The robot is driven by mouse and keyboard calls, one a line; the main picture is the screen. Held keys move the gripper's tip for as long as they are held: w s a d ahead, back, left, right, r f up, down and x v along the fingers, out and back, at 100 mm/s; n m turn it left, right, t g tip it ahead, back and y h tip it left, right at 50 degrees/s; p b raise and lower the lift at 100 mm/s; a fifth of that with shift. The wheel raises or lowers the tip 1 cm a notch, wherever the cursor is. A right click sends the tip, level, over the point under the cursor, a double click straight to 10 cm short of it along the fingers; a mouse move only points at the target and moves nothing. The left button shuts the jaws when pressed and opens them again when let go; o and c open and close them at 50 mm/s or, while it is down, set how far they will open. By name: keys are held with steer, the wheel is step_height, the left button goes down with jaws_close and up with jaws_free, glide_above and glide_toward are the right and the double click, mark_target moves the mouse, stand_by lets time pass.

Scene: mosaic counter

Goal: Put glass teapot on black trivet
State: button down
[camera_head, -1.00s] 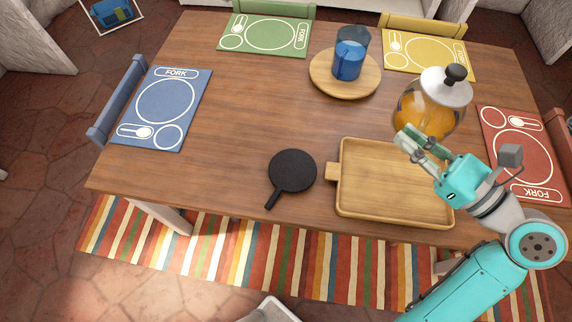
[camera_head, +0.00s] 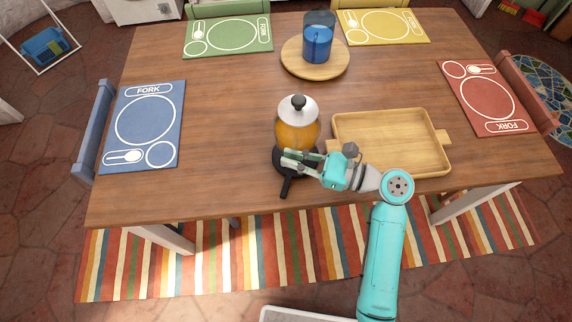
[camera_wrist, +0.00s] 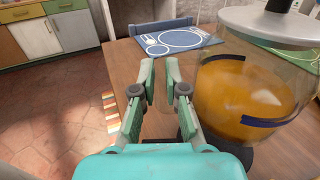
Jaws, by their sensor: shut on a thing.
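The glass teapot (camera_head: 297,132), with amber liquid, a white lid and a black knob, is upright over the black trivet (camera_head: 286,187). I cannot tell whether its base touches the trivet. My gripper (camera_head: 291,158) is at the near side of the teapot, with its fingers shut on the teapot's clear glass handle, which is hard to see. In the wrist view, the teapot (camera_wrist: 245,95) fills the right side beside my gripper (camera_wrist: 160,68). A dark part of the trivet (camera_wrist: 238,160) shows below it. Most of the trivet is hidden by the teapot and fingers.
A wooden tray (camera_head: 440,169) lies right of the trivet, below my wrist. A blue pitcher (camera_head: 317,42) stands on a round board (camera_head: 293,65) at the back. Placemats in blue (camera_head: 132,95), green (camera_head: 228,36), yellow (camera_head: 383,26) and red (camera_head: 484,98) line the edges. The left middle is clear.

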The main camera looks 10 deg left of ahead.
steer(key=shift+f, duration=4.15)
steer(key=shift+f, duration=0.1)
steer(key=c, duration=1.2)
jaws_free()
steer(key=shift+d, duration=0.1)
steer(key=d, duration=0.4)
steer(key=s+d, duration=0.1)
steer(key=d, duration=0.6)
steer(key=shift+s+d, duration=0.3)
steer(key=shift+d, duration=0.1)
